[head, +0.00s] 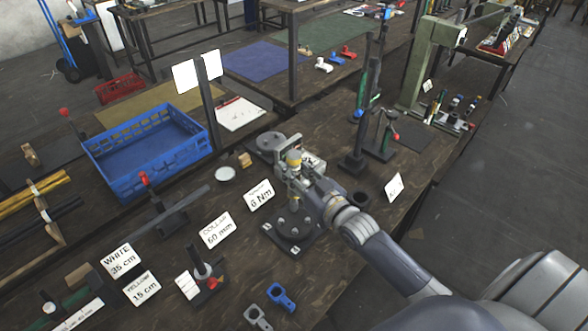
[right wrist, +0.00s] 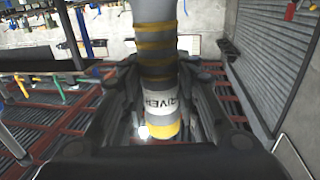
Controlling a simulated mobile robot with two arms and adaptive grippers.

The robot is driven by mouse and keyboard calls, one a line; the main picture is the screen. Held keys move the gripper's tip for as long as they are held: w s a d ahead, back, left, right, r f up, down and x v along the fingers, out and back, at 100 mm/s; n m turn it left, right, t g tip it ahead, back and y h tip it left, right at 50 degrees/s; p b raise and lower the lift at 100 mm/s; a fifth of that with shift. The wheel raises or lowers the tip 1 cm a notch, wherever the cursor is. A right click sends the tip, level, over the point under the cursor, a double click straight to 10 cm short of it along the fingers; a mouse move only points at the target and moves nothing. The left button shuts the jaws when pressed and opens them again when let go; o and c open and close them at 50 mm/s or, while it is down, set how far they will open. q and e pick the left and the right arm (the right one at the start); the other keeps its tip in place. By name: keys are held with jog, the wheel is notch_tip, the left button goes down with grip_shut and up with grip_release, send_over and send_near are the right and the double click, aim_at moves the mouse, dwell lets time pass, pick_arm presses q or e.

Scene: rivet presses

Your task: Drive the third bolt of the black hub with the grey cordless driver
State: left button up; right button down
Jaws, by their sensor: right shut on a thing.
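The black hub (head: 288,231) sits on a dark plate near the middle of the bench, with several light bolt heads showing on its top. My right gripper (head: 299,178) is above the hub's far side, shut on the grey cordless driver (head: 294,160). The driver stands about upright and has a yellow band near its top. In the right wrist view the driver (right wrist: 161,70) fills the middle between the fingers, with dark and yellow bands and partly visible lettering. Whether its tip touches a bolt cannot be told. My left gripper is not in view.
A "6 Nm" card (head: 259,195) stands left of the hub. A grey round part (head: 270,142) lies behind it. Black stands (head: 354,160) and a small card (head: 394,187) are to the right. A blue crate (head: 101,166) is at left.

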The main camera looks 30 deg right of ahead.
aim_at(299, 163)
jog(key=shift+f, duration=0.4)
jog(key=shift+s+f+b, duration=0.15)
jog(key=shift+f+b, duration=0.2)
jog(key=shift+f, duration=0.15)
dwell(0.9)
jog(key=shift+r+p, duration=0.1)
jog(key=shift+p, duration=0.55)
dwell(1.0)
jog(key=r+p, duration=0.5)
jog(key=shift+w+r, duration=0.2)
jog(key=shift+r, duration=0.15)
dwell(0.5)
